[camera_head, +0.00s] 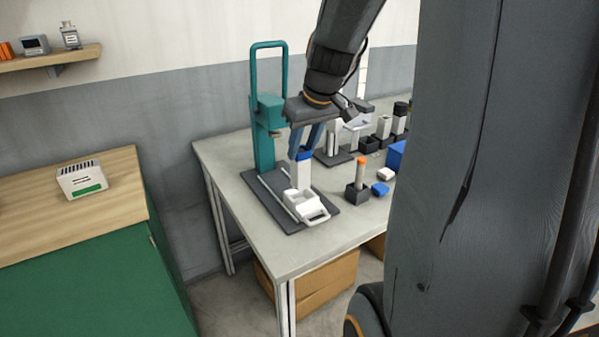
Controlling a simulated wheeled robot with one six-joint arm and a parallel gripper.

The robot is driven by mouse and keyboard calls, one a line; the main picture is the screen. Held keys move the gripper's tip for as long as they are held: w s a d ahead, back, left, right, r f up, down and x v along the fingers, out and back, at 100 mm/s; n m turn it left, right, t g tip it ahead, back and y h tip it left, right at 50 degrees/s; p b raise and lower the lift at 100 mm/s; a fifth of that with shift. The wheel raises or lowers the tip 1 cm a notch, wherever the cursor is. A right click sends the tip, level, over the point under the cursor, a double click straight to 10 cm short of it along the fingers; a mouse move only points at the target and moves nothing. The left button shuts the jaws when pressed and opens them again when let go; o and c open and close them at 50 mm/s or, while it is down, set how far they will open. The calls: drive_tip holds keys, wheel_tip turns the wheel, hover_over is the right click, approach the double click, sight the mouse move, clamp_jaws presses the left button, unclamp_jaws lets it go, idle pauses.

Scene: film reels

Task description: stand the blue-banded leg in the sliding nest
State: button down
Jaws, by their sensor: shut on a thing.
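My gripper (304,143) points down over the table and is shut on the white leg with a blue band (300,178) near its top. The leg stands about upright between my fingers. Its lower end meets or overlaps the white sliding nest (311,207) in this view; I cannot tell whether it is seated inside or just behind the front wall. The nest sits on a dark base plate (262,190) with light rails, in front of a teal press (265,128).
An orange-topped leg (361,172) stands in a dark block to the right. Blue pieces (380,188) and several other legs in dark holders stand farther right and back. My own column hides the table's right part. The table's (342,232) front strip is clear.

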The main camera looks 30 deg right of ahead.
sight(305, 160)
drive_tip(key=shift+f, duration=2.9)
drive_tip(key=c, duration=1.3)
unclamp_jaws()
drive_tip(key=v, duration=1.2)
drive_tip(key=s+a+f+g, duration=0.1)
drive_tip(key=s+a+f, duration=0.2)
drive_tip(key=a+f, duration=0.2)
drive_tip(key=s+a+f+g, duration=0.1)
drive_tip(key=s+a+f, duration=0.3)
drive_tip(key=a+f, duration=0.1)
drive_tip(key=s+a+f+g, duration=0.1)
drive_tip(key=s+a+f, duration=0.2)
drive_tip(key=a+f, duration=0.2)
drive_tip(key=shift+s+a+f+g, duration=0.1)
drive_tip(key=shift+s+f+g, duration=0.1)
drive_tip(key=shift+f, duration=0.3)
drive_tip(key=shift+s+f+g, duration=0.15)
drive_tip(key=shift+f+g, duration=0.05)
drive_tip(key=shift+f, duration=0.25)
